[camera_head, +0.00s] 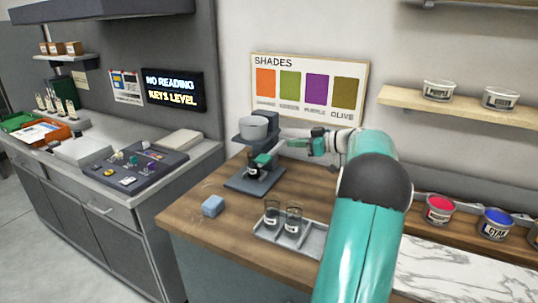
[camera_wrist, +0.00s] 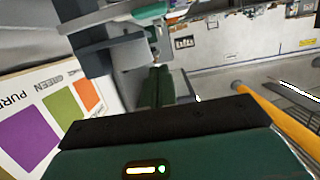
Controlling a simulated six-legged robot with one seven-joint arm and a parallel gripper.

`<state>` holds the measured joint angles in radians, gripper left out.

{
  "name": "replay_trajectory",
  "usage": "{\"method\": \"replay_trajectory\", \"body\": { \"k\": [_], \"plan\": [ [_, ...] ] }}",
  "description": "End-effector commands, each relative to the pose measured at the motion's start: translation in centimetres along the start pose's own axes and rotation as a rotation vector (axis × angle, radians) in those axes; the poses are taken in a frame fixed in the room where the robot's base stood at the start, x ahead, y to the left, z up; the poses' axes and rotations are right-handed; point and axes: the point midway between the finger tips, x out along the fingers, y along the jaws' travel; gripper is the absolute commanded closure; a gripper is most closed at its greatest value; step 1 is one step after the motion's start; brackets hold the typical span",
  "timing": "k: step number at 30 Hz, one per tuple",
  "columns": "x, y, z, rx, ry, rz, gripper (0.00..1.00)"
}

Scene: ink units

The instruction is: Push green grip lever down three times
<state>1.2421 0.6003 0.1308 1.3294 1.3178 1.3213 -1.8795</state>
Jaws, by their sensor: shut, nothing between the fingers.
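The grey ink unit (camera_head: 250,130) stands on the wooden counter with a pale pot on top. A green part that looks like the grip lever (camera_head: 263,158) sticks out low on its front. In the wrist view a green piece (camera_wrist: 150,10) shows at the top edge, beside the grey unit (camera_wrist: 95,45). A dark labelled jar (camera_head: 254,173) stands on the unit's base, partly hidden. My gripper (camera_head: 292,142) is shut and empty, to the right of the unit and slightly higher than the green part. Its closed fingers (camera_wrist: 158,72) point toward the unit, seemingly apart from the green piece.
A shades chart (camera_head: 308,83) hangs behind. A sign (camera_head: 173,88) reads "NO READING KEYS LEVEL". Paint cans (camera_head: 438,208) stand at right.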

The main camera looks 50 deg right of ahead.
Motion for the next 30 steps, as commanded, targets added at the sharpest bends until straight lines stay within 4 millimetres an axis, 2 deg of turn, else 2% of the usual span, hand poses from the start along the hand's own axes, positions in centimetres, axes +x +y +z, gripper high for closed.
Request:
{"method": "replay_trajectory", "body": {
  "k": [7,11,14,26,30],
  "plan": [
    [0.0,0.0,0.0,-0.001,0.001,-0.001,1.0],
    [0.8,0.0,0.0,-0.001,0.001,-0.001,1.0],
    [2.3,-0.1,0.0,-0.001,0.001,-0.002,1.0],
    [10.4,-0.1,0.0,-0.001,0.001,-0.001,1.0],
    [10.7,0.1,2.4,0.004,0.0,0.003,1.0]
  ]
}}
